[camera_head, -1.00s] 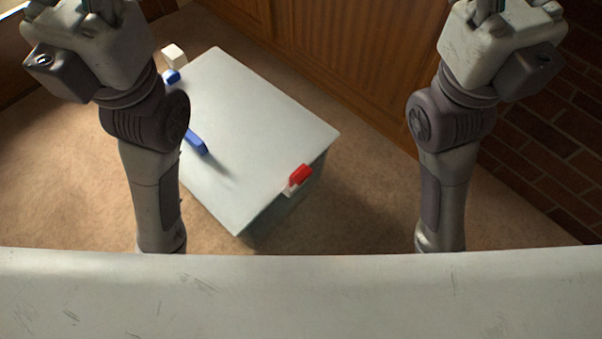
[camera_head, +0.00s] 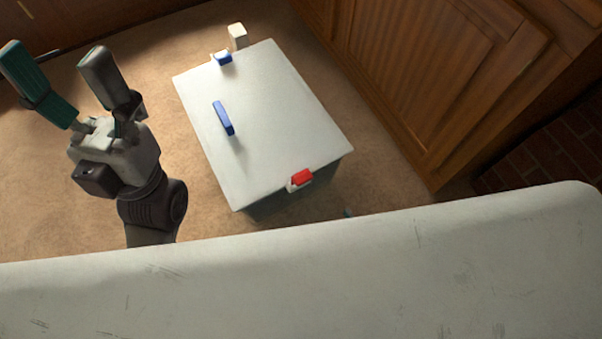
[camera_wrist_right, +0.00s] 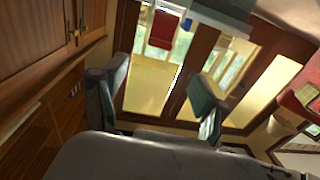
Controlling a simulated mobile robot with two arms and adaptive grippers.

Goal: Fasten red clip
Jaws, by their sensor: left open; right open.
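The red clip (camera_head: 302,177) sits at the near edge of a box's pale lid (camera_head: 270,100), with a white part under it; its latch state is unclear. My left gripper (camera_head: 55,58) is open and empty, left of the box and apart from it. My right gripper (camera_wrist_right: 152,85) is open in the right wrist view, with nothing seen between its fingers. A red piece (camera_wrist_right: 163,30), probably the clip, shows beyond its fingers at the top. In the head view, only a small teal bit near the box's front may be my right fingertip; the rest is hidden.
The lid has a blue handle (camera_head: 223,118) and a blue clip (camera_head: 222,57) at its far edge. A white block (camera_head: 237,37) is behind it. Wooden cabinets (camera_head: 430,70) stand to the right. Carpet (camera_head: 385,175) is clear between the box and the cabinets.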

